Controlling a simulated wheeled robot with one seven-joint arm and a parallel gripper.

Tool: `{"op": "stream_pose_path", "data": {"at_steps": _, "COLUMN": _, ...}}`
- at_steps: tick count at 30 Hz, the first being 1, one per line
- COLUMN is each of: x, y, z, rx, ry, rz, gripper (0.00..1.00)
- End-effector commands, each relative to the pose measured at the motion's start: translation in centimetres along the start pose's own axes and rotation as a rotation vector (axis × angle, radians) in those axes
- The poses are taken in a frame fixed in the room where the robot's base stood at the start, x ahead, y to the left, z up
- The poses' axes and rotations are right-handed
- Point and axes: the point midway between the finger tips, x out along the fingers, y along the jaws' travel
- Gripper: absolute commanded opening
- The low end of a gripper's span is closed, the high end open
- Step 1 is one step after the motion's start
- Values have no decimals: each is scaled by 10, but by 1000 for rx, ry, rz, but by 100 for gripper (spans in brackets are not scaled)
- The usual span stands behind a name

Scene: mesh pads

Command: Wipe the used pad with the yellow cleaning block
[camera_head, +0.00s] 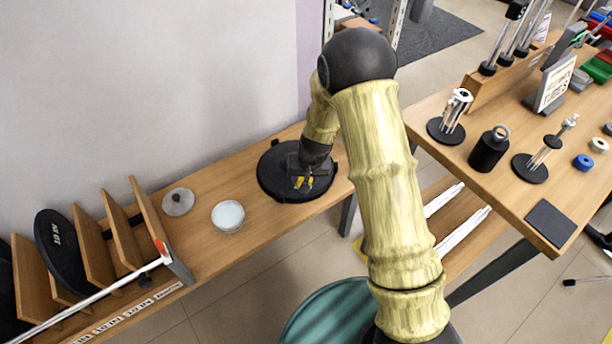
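My gripper (304,180) points down over a large black round pad (271,185) lying flat on the wooden bench by the wall. Small patches of yellow (298,182) show at the fingertips. They may be the yellow cleaning block or parts of the fingers; I cannot tell which. The finger gap is too small to judge, and I cannot tell whether the tip touches the pad. My wrist and gripper hide part of the pad. Another black disc (57,245) with white lettering stands upright in a wooden rack at the left.
A white round tub (228,216) and a grey lidded disc (178,202) sit on the bench left of the pad. The slotted rack (148,210) fills the left end. A second table (505,170) at right holds stands, a black bottle (489,149) and a dark square (550,223).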

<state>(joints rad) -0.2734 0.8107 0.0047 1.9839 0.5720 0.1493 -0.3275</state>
Motion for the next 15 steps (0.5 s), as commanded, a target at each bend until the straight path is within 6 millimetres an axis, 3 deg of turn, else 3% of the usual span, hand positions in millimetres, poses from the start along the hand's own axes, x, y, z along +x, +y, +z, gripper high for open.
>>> {"op": "stream_pose_path", "data": {"at_steps": 6, "x": 15, "y": 0, "z": 0, "rx": 0, "ry": -7, "rz": 0, "gripper": 20}}
{"op": "stream_pose_path", "data": {"at_steps": 15, "x": 16, "y": 0, "z": 0, "rx": 0, "ry": -8, "rz": 0, "gripper": 20}}
